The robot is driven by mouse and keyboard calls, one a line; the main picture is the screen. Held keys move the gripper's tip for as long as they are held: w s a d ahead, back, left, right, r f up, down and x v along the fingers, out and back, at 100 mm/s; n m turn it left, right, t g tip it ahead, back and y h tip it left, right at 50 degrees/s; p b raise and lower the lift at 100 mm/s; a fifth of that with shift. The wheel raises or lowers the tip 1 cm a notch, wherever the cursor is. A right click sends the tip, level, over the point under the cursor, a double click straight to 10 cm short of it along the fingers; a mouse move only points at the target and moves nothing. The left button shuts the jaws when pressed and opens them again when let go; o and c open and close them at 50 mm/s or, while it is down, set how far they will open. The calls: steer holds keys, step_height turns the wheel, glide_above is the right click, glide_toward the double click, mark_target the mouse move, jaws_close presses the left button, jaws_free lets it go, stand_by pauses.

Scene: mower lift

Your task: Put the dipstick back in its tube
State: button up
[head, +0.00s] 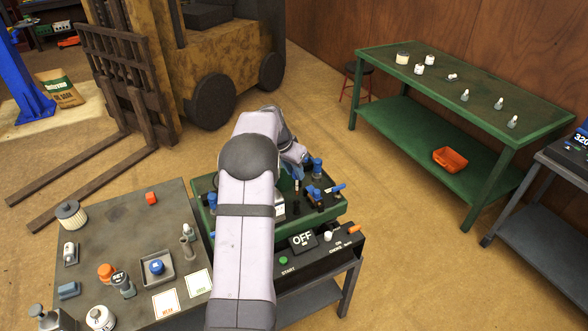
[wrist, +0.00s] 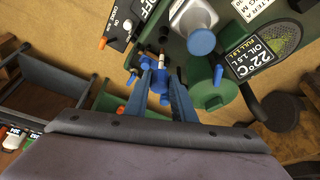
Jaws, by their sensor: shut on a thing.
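In the wrist view my gripper (wrist: 160,88) has its two fingers on either side of a small blue piece (wrist: 160,77), which I take to be the dipstick's handle. The fingers are shut on it. A pale, red-marked part shows just beyond it; the dipstick's rod and tip cannot be made out. The fingers are over the green mower deck (head: 335,211), which stands on the dark bench. In the head view my arm covers much of the deck and hides the gripper's hold. I cannot tell which opening is the dipstick's tube.
Blue-topped fittings (head: 317,166) and a blue lever (head: 338,188) crowd the deck's right side. The wrist view shows an oil label (wrist: 263,40). A grey table (head: 115,225) with bottles and parts stands left, a forklift (head: 215,60) behind, and a green bench (head: 470,95) right.

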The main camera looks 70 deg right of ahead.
mark_target(294, 178)
steer(key=shift+f+b, duration=1.05)
steer(key=shift+f, duration=0.65)
steer(key=shift+f+b, duration=0.25)
steer(key=shift+b, duration=0.15)
stand_by(0.3)
steer(key=shift+f+b, duration=1.05)
steer(key=shift+f, duration=0.4)
steer(key=shift+f+b, duration=1.2)
steer(key=shift+f, duration=0.35)
steer(key=shift+f+b, duration=1.05)
steer(key=shift+f, duration=0.15)
steer(key=o, duration=1.1)
steer(key=shift+a, duration=0.1)
